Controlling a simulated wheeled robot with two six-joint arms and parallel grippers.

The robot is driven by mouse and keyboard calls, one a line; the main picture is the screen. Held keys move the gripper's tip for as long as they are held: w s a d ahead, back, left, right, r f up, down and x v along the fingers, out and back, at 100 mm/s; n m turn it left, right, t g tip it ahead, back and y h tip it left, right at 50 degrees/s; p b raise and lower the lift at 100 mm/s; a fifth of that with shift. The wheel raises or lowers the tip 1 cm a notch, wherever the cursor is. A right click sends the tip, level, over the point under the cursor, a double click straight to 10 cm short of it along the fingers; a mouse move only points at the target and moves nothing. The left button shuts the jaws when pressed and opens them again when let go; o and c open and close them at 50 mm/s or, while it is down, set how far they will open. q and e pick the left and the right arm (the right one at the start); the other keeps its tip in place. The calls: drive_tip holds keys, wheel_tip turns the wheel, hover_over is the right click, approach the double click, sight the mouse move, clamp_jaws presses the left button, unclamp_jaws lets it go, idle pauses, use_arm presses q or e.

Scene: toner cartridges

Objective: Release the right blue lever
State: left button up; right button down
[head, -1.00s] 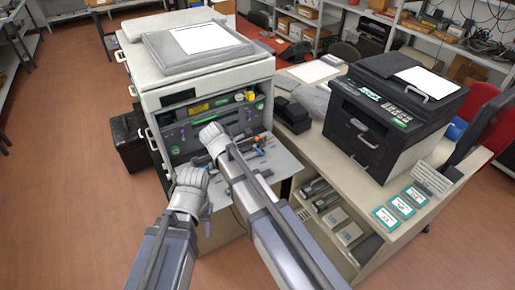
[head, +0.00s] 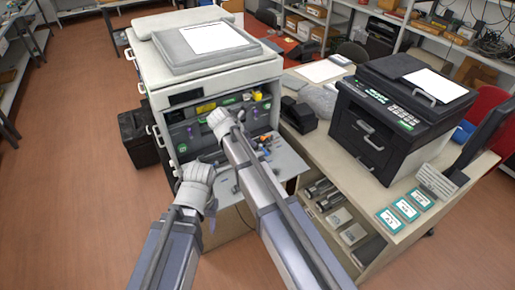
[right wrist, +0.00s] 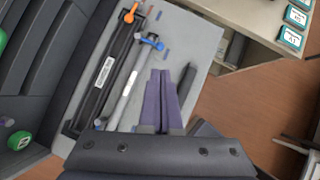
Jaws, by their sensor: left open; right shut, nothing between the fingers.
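The blue lever (right wrist: 150,42) sits at the upper end of a grey tube (right wrist: 124,84) in the right wrist view. In the head view a small blue part (head: 264,154) shows on the printer's open grey flap. My right gripper (right wrist: 161,74) is shut and empty, its purple fingers beside the grey tube and pointing toward the blue lever, with a small gap in the picture. In the head view my right gripper (head: 240,117) is mostly behind its own arm. My left gripper (head: 211,208) is open and empty, low in front of the printer.
An orange-tipped lever (right wrist: 129,16) tops a dark unit (right wrist: 105,70) beside the grey tube. A green knob (right wrist: 19,140) is at the left. The open flap (head: 285,163) borders the desk (head: 330,165), which holds a black printer (head: 375,120).

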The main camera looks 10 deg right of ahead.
sight(266, 153)
drive_tip(key=b+x, duration=1)
drive_tip(key=x, duration=0.3)
drive_tip(key=shift+d+f, duration=0.1)
drive_tip(key=shift+f, duration=0.05)
